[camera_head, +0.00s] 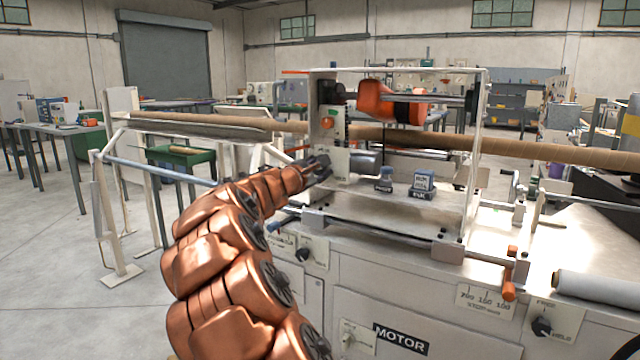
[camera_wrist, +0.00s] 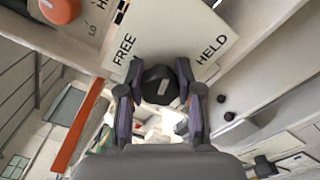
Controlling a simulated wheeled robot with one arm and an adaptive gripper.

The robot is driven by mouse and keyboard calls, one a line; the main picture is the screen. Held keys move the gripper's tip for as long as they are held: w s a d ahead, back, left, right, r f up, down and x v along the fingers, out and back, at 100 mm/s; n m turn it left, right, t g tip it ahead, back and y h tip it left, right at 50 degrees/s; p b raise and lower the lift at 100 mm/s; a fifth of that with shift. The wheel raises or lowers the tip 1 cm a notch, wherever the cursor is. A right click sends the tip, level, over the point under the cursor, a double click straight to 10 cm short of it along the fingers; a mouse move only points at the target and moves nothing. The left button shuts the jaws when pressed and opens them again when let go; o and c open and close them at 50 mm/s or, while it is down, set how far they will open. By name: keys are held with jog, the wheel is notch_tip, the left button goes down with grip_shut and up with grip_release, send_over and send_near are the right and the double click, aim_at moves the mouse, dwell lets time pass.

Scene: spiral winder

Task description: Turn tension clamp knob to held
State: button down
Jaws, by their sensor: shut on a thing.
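The tension clamp knob (camera_wrist: 160,86) is black with a white pointer mark. It sits on a white plate (camera_wrist: 170,42) lettered FREE on the left and HELD on the right. The mark points up the plate, roughly between the two words. My gripper (camera_wrist: 160,98) is shut on the knob, with one finger on each side of it. In the head view my gripper (camera_head: 318,168) is at the white panel of the winder, left of the grey cylinder. The knob cannot be made out there behind my gripper.
An orange knob (camera_wrist: 60,10) sits on a neighbouring panel. A long brown tube (camera_head: 480,146) runs across the machine behind my gripper. Small blue boxes (camera_head: 422,186) stand on the metal bed to the right. Another black knob (camera_head: 541,327) is on the front right panel.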

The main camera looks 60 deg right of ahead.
jog(key=m+b, duration=0.2)
jog(key=b, duration=0.1)
jog(key=f+m+b, duration=0.1)
jog(key=m+b, duration=0.2)
jog(key=b, duration=0.1)
jog(key=shift+m, duration=0.3)
jog(key=m+b, duration=0.4)
jog(key=shift+r+b, duration=0.15)
jog(key=shift+b, duration=0.15)
jog(key=shift+s, duration=0.1)
jog(key=c, duration=0.7)
grip_release()
jog(key=shift+r, duration=0.1)
jog(key=shift+c, duration=0.2)
jog(key=shift+a+r, duration=0.1)
jog(key=shift+a, duration=0.4)
jog(key=a, duration=1.1)
jog(key=shift+s, duration=0.2)
